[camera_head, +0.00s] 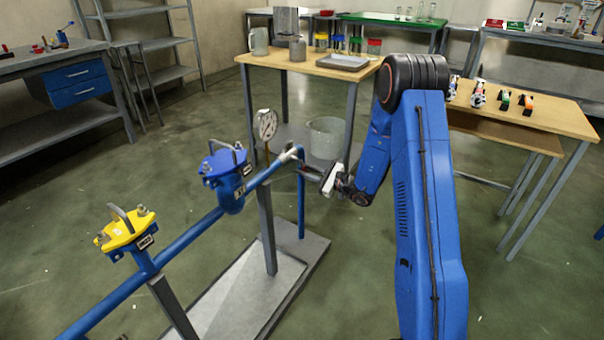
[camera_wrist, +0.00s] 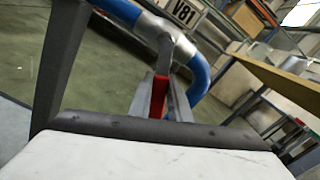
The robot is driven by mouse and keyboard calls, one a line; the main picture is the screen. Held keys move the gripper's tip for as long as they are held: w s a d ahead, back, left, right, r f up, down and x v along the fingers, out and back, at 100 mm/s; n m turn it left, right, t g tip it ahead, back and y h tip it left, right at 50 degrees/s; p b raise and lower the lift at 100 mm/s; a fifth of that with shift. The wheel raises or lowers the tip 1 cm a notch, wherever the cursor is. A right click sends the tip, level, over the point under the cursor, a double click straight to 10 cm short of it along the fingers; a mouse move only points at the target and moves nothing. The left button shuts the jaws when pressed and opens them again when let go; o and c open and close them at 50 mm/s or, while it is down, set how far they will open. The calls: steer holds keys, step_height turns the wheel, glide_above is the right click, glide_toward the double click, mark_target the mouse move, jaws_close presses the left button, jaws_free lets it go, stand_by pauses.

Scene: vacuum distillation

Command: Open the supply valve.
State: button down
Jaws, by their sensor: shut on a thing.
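The valve is a silver fitting (camera_head: 290,153) at the right end of the blue pipe in the head view. In the wrist view its silver body (camera_wrist: 160,28) sits on the blue pipe. A lever with a red grip (camera_wrist: 159,95) hangs from it towards my gripper. My gripper (camera_head: 308,174) is just right of and below the valve in the head view. In the wrist view my gripper (camera_wrist: 162,104) is shut on the red grip, one finger on each side. The lever is too small to make out in the head view.
A blue vessel (camera_head: 230,193) and a yellow-topped fitting (camera_head: 125,232) stand along the pipe (camera_head: 190,240). A round gauge (camera_head: 267,124) rises behind the pipe. A wooden table (camera_head: 315,66) with containers stands behind, another (camera_head: 530,107) at right. Floor at front right is clear.

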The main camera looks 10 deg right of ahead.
steer(key=n, duration=0.2)
steer(key=w+d+r+n, duration=0.1)
steer(key=n, duration=0.2)
steer(key=shift+w+d+r+n, duration=0.25)
steer(key=shift+d+r+n, duration=0.05)
steer(key=shift+r, duration=0.05)
steer(key=shift+w+d+r+n, duration=0.2)
steer(key=shift+r+n, duration=0.4)
steer(key=shift+n, duration=0.7)
steer(key=shift+w+d+r+n, duration=0.15)
steer(key=shift+r+n, duration=0.4)
steer(key=shift+n, duration=0.75)
steer(key=c, duration=1.6)
jaws_free()
steer(key=shift+r, duration=0.1)
steer(key=shift+c, duration=0.2)
steer(key=v, duration=1.7)
steer(key=shift+d, duration=0.2)
steer(key=shift+s+r, duration=0.1)
steer(key=shift+s, duration=0.05)
